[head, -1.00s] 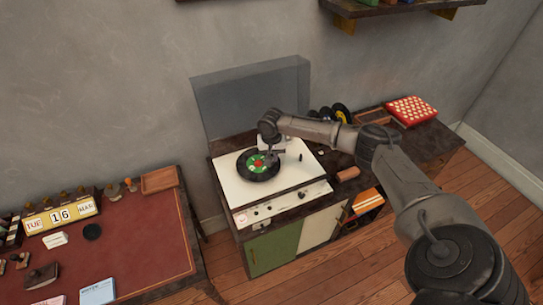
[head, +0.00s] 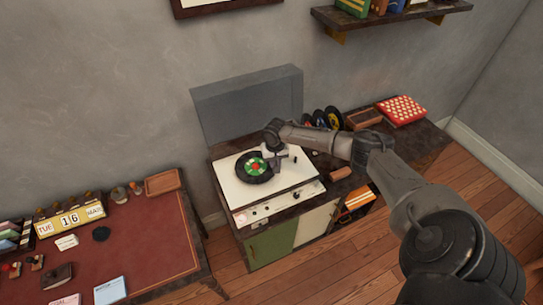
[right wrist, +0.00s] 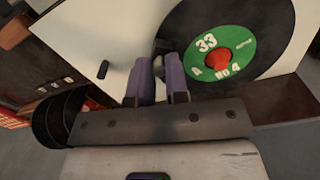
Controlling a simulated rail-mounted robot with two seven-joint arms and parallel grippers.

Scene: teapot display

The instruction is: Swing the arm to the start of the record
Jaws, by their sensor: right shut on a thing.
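A black record (head: 243,172) with a green and red label lies on the white deck of the record player (head: 228,187). In the right wrist view the record (right wrist: 268,40) shows "33" and a red centre. My right gripper (head: 277,162) is low over the deck at the record's right edge. In the right wrist view its fingertips (right wrist: 161,62) are shut on the small dark end of the tonearm (right wrist: 164,47), beside the record's rim. The fingers and wrist hide most of the tonearm. Whether it touches the record cannot be told. My left gripper is not in view.
The player's raised grey lid (head: 245,103) stands behind the deck. Several upright records (head: 322,118), a wooden tray (head: 363,118) and a red-and-white box (head: 401,109) are to the right. A red-topped desk (head: 150,235) with a calendar (head: 70,219) is at the left.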

